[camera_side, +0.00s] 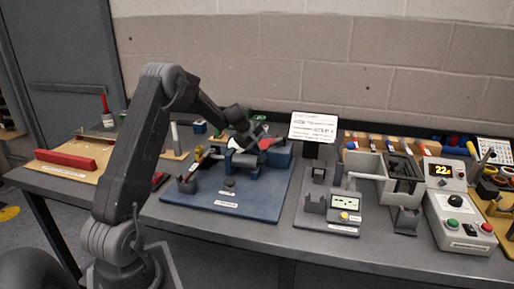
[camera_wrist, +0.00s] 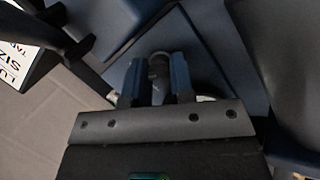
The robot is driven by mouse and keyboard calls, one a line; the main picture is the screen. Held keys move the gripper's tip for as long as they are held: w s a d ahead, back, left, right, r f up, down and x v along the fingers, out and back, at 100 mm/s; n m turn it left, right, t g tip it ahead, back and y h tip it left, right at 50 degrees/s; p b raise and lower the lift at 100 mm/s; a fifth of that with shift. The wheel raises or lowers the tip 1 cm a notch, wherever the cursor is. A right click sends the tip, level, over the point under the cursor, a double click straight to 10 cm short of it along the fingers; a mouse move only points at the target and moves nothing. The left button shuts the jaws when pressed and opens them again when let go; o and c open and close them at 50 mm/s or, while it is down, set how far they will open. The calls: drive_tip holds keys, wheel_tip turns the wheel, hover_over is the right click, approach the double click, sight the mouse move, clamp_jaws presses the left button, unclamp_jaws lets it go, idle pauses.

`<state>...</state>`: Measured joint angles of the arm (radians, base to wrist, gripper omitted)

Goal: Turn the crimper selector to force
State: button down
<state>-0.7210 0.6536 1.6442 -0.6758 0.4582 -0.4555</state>
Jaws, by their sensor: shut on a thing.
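The crimper (camera_side: 274,158) is a blue machine on a blue base plate (camera_side: 240,210), left of the middle of the side view. My gripper (camera_side: 254,142) is at the crimper's upper part and partly covers it. In the wrist view my gripper (camera_wrist: 157,82) has its two blue-grey fingers closed on a small dark round knob (camera_wrist: 158,66), which looks like the selector. The knob stands between the fingertips against dark blue surfaces. Its pointer and the setting marks cannot be read.
A control box reading 22 (camera_side: 443,171) is farther right. A wooden board with a red bar (camera_side: 66,159) lies at the left. A printed white card (camera_side: 313,127) stands behind.

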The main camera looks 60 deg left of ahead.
drive_tip(key=shift+n, duration=0.7)
drive_tip(key=c, duration=1)
unclamp_jaws()
drive_tip(key=v, duration=1.4)
drive_tip(key=shift+s+f, duration=0.2)
drive_tip(key=shift+s, duration=0.05)
drive_tip(key=shift+t, duration=0.3)
